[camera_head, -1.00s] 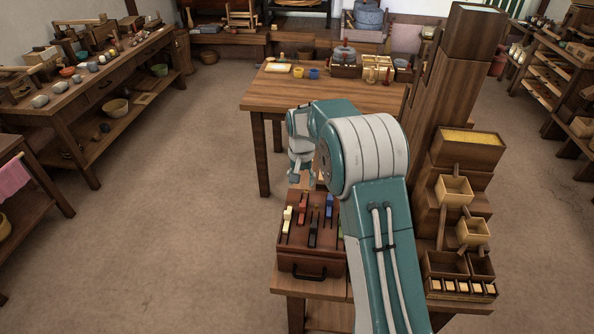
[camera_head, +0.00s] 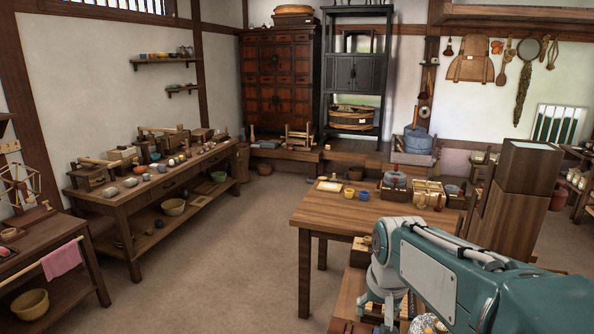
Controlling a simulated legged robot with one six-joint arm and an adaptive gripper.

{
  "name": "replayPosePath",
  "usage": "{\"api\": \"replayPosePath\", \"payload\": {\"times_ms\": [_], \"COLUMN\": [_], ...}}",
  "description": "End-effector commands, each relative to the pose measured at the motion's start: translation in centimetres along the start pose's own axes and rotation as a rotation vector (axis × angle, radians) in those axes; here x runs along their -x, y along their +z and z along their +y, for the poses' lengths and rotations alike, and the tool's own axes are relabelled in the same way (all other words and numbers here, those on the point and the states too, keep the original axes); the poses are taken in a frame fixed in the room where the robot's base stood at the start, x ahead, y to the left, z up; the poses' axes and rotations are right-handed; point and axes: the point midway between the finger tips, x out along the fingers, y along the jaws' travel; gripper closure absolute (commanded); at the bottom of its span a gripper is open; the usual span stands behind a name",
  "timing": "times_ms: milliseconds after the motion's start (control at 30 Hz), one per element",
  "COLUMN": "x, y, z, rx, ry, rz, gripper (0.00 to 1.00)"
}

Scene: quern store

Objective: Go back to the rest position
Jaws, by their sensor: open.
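My teal and white arm reaches in from the lower right of the head view. My gripper (camera_head: 376,312) hangs at its far end, low in the picture, and is open. I see nothing held between its fingers, though the arm partly covers that area. A wooden stand (camera_head: 350,305) with small parts on it shows only in part below and behind the gripper. I cannot tell whether the gripper touches it.
A wooden table (camera_head: 335,212) with stone querns, cups and a tray stands beyond the arm. A tall wooden column (camera_head: 515,205) rises close at the right. A long bench (camera_head: 130,203) lines the left wall. The floor (camera_head: 235,265) between bench and table is clear.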

Motion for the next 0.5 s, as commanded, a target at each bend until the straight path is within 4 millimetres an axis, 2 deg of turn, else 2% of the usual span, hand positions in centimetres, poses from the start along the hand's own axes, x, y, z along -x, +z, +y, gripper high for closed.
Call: {"api": "replayPosePath", "payload": {"times_ms": [33, 200, 333, 500], "x": [1.2, 3.6, 4.8, 5.4], "y": [1.4, 5.9, 9.5, 13.8], "z": [0.3, 1.2, 1.8, 2.6], "rx": [0.011, 0.049, 0.079, 0.115], "ry": [-0.003, -0.01, -0.013, -0.014], "rz": [0.023, 0.084, 0.131, 0.189], "gripper": [0.34, 0.34, 0.34, 0.34]}}
